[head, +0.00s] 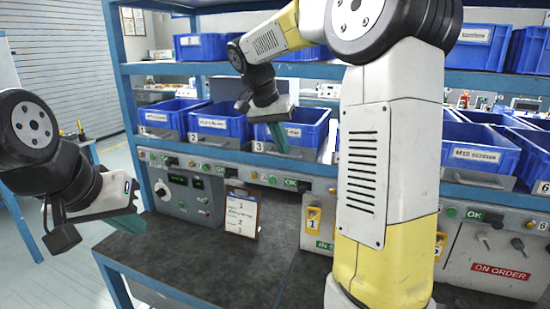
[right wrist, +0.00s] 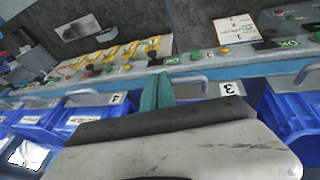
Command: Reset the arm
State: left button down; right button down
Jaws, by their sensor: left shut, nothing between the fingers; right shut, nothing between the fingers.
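My right arm crosses the middle of the head view and folds back toward the shelf. Its gripper (head: 279,137) points down in front of the blue bin (head: 305,128) by label 3, with its teal fingers shut and empty. In the right wrist view the teal fingers (right wrist: 157,92) are together, near the shelf edge and the label 3 (right wrist: 228,87); whether they touch the bin is unclear. My left gripper (head: 128,222) is at the left, in the air beside the bench, shut and empty.
Blue bins (head: 222,122) line the shelf, with more above. A blue frame post (head: 125,80) stands at left. A clipboard (head: 242,213) leans by a control box (head: 185,190). The dark bench top (head: 200,265) is largely clear at left.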

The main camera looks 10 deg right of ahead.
jog(key=s+a+f+n+t+y, duration=0.1)
jog(key=s+f+n+t+y, duration=0.1)
jog(key=s, duration=0.9)
jog(key=s+a+f+n+t+y, duration=0.1)
jog(key=s+n+y, duration=0.3)
jog(key=s, duration=0.7)
jog(key=shift+s+a+f+n+t, duration=0.25)
jog(key=shift+a+f+n+t, duration=0.15)
jog(key=shift+a+n+t, duration=0.45)
